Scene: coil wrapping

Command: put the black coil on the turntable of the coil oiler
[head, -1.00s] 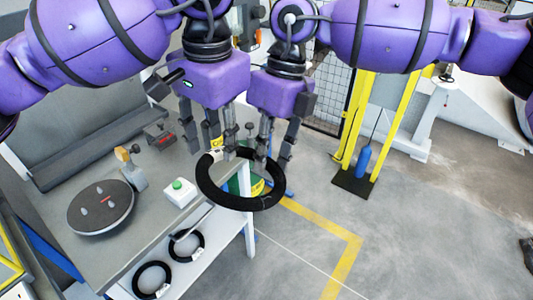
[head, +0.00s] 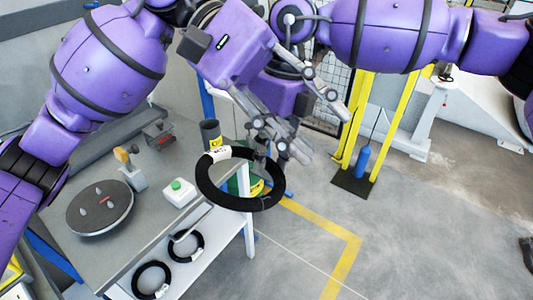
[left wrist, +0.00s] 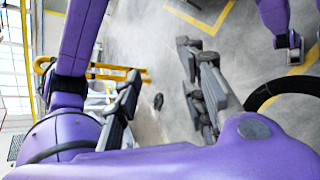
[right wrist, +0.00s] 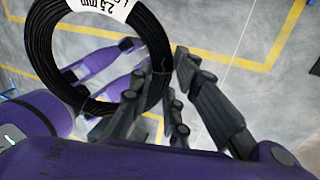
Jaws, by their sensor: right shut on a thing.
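The black coil (head: 240,203), a ring with a white label, hangs in the air just beyond the table's right edge. My right gripper (head: 264,152) is shut on its back rim; the right wrist view shows the coil (right wrist: 40,50) at these fingers. My left gripper (head: 322,132) overlaps in front of the right one, to the right of the coil. In the left wrist view its fingers (left wrist: 165,95) are spread with nothing between them. The turntable (head: 100,207) is a dark round disc with small pegs and a red mark, empty, on the table at left.
An oiler post (head: 132,170) with a brass-coloured top stands by the turntable. A green-button box (head: 179,192), a dark cup (head: 211,133) and a small grey box (head: 160,134) are on the table. Two more coils (head: 187,247) lie on the lower shelf.

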